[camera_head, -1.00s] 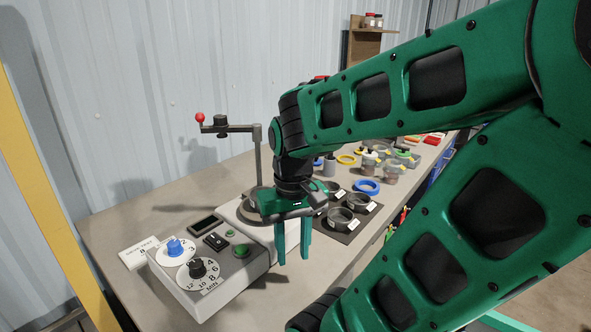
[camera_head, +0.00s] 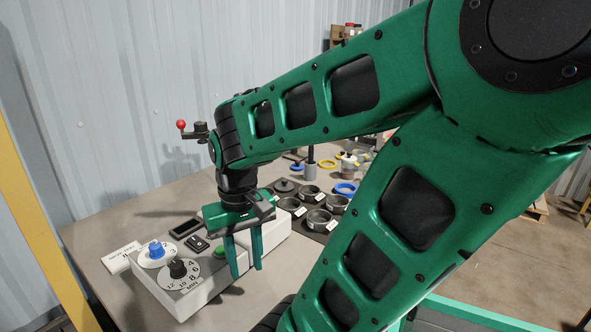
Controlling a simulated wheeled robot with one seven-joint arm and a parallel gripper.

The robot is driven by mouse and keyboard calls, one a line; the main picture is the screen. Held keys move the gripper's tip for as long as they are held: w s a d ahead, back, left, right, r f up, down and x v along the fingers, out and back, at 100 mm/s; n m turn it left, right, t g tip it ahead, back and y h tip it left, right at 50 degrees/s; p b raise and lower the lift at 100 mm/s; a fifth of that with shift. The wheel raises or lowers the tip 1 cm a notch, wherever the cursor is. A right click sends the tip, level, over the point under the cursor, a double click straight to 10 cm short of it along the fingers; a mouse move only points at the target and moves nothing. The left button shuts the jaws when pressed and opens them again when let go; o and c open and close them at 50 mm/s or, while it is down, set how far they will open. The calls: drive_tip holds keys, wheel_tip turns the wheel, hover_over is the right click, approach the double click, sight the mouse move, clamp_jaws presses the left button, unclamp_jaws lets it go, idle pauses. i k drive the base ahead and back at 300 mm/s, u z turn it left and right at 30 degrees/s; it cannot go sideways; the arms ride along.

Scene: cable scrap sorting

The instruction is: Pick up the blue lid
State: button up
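The blue lid (camera_head: 345,189) shows as a blue ring lying flat at the back right of the table, just behind a dark tray of round metal cups. My arm covers the table close to its right. My gripper (camera_head: 247,271) points down with its two green fingers apart and nothing between them. It hangs near the right part of the pale control box, in front of the cups and well to the left of and nearer than the lid.
The control box (camera_head: 194,297) has a blue knob (camera_head: 156,250), a black knob and a green button. The dark tray holds several metal cups (camera_head: 319,220). A yellow ring (camera_head: 328,164) and jars stand behind. Bare table (camera_head: 110,214) lies at left.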

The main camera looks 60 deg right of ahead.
sight(297, 166)
drive_tip(key=k, duration=1.2)
drive_tip(key=z, duration=1.35)
drive_tip(key=i, duration=1)
drive_tip(key=u, duration=0.05)
